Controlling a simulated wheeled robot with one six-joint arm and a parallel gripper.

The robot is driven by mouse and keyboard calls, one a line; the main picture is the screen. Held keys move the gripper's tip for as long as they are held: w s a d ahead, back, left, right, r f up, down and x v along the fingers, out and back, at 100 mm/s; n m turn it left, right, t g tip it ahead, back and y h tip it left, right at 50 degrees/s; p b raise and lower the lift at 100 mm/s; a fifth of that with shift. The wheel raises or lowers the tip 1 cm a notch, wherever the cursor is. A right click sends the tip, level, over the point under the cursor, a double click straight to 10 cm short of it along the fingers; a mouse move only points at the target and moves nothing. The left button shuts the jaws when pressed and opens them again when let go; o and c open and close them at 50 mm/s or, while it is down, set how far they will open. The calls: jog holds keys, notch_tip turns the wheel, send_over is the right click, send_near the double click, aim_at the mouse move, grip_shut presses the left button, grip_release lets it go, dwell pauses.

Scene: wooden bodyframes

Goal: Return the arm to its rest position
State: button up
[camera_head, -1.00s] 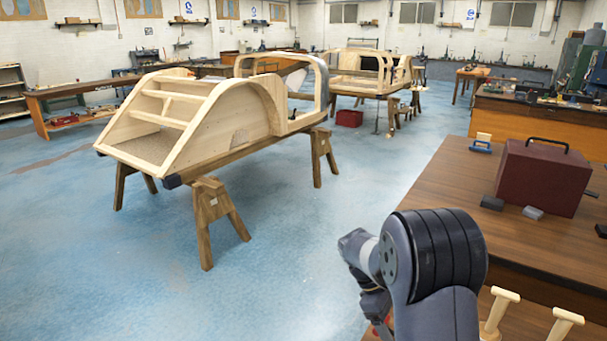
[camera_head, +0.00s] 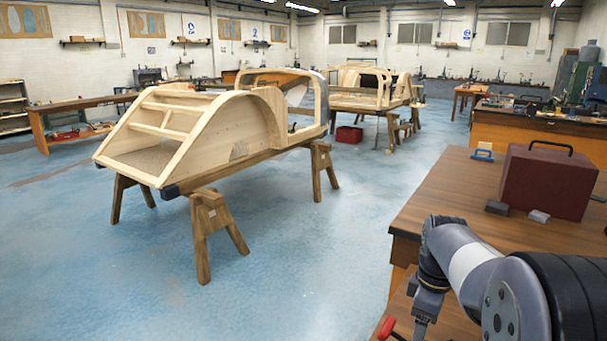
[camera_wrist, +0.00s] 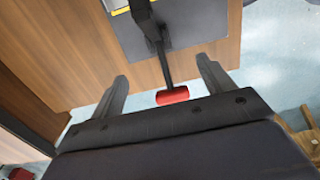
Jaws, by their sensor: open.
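My gripper (camera_wrist: 162,70) shows in the wrist view with its two dark fingers spread apart and nothing held between them. A black bar with a red grip (camera_wrist: 172,95) shows between and beyond the fingers; I cannot tell how far off it is. In the head view my grey arm is folded low at the right, in front of the wooden bench, and its fingers are not visible there. A red grip (camera_head: 386,328) also shows at the bottom edge beside my wrist.
A wooden bench (camera_head: 440,205) at right carries a dark red box (camera_head: 545,182) and small grey blocks. A wooden bodyframe (camera_head: 235,125) rests on sawhorses (camera_head: 212,225) at left. Blue floor (camera_head: 310,260) between them is clear.

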notch_tip(320, 180, up, 9)
jog(key=shift+p, duration=0.4)
jog(key=shift+f, duration=0.1)
jog(key=shift+a, duration=0.1)
